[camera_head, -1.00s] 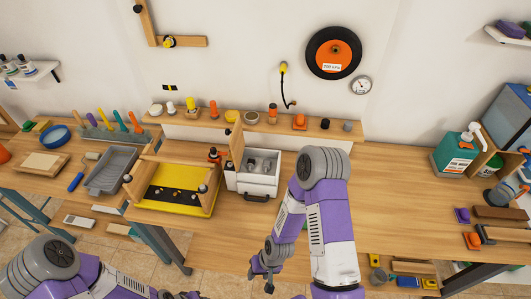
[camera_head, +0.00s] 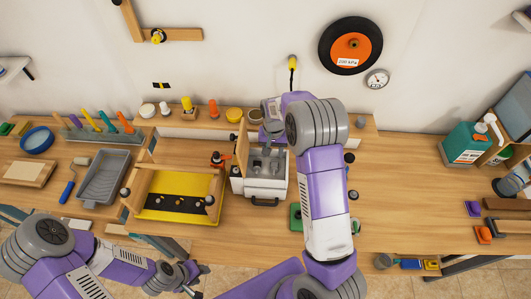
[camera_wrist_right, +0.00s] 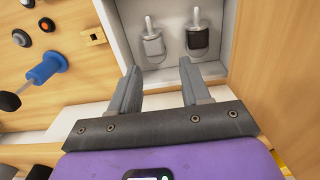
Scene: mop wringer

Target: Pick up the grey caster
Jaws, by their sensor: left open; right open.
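A grey caster (camera_wrist_right: 152,44) with a pale grey body and upright stem stands in the open white box in the right wrist view. A second caster (camera_wrist_right: 198,38) with a black front stands to its right. The white box (camera_head: 262,186) is on the bench in the head view, with small grey parts inside, partly hidden by my arm. My right gripper (camera_wrist_right: 160,78) is open and empty, its fingers at the box's near edge, apart from the casters. My left gripper (camera_head: 192,278) is low at the front of the head view, open and away from the box.
A yellow tray (camera_head: 160,211) in a wooden frame stands left of the box. A wooden shelf (camera_head: 180,122) with several knobs runs behind it. A green item (camera_head: 295,216) sits right of the box, partly behind my arm. The bench farther right has clear room.

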